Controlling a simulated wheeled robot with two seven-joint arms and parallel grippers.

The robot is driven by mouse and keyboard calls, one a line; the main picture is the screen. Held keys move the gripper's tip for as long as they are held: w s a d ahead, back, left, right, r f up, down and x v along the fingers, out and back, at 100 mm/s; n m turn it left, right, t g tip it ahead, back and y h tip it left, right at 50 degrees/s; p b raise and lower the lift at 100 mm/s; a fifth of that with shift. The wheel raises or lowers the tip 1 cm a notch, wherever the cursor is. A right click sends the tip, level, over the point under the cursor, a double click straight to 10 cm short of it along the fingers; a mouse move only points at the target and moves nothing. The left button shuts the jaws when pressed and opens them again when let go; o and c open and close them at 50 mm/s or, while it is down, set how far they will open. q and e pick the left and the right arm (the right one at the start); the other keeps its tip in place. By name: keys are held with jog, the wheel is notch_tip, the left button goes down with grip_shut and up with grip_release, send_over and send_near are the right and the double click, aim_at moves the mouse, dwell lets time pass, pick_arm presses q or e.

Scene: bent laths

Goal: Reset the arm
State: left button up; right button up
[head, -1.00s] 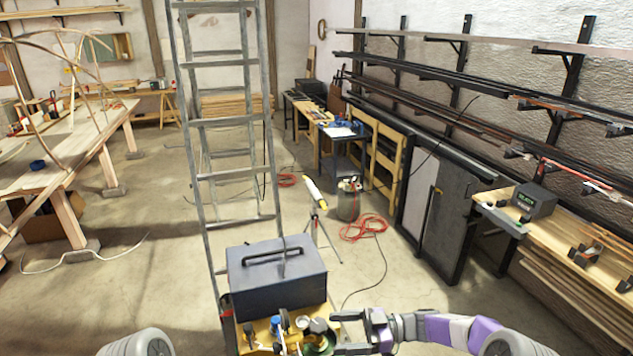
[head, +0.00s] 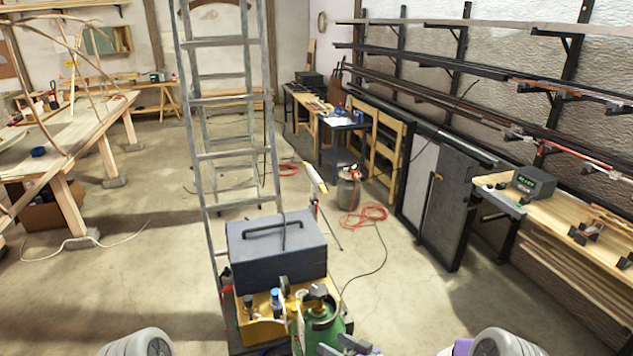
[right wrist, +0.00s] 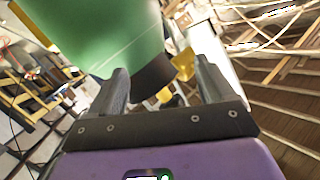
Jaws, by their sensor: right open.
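My right gripper (head: 342,346) is at the bottom edge of the head view, just right of a green canister (head: 331,334). Its two fingers also show in the right wrist view (right wrist: 165,88), spread apart with nothing held between them. The green canister (right wrist: 95,35) fills the upper left of that view, close to the left finger. I cannot tell whether they touch. Most of my right arm is below the picture. My left gripper is not in view.
A blue-grey toolbox (head: 277,252) and a yellow tray (head: 262,328) with small items stand before a metal ladder (head: 228,100). A workbench (head: 65,150) is at left. A wooden bench (head: 560,215) and wall racks are at right. Floor between is mostly clear.

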jog(key=s+d+f+m+g+h+b, duration=0.1)
jog(key=s+f+m+h+b, duration=0.15)
jog(key=f, duration=0.35)
jog(key=s+d+f+m+g+h+b, duration=0.1)
jog(key=s+f+h, duration=0.15)
jog(key=f, duration=0.45)
pick_arm(q)
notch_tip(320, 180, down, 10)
jog(key=b, duration=0.5)
pick_arm(e)
jog(key=s+f+m+g+h, duration=0.1)
jog(key=s+f+g, duration=0.1)
jog(key=s+f, duration=0.2)
jog(key=s+d+f+m+g+h, duration=0.1)
jog(key=s+f+g, duration=0.2)
jog(key=s, duration=0.8)
jog(key=s+d+f+m+g+h, duration=0.1)
jog(key=s+f+m+g, duration=0.1)
jog(key=s+f, duration=0.4)
jog(key=shift+s+f+g, duration=0.35)
jog(key=shift+s+g, duration=0.05)
jog(key=shift+s, duration=0.35)
jog(key=shift+d, duration=0.1)
jog(key=shift+c, duration=0.5)
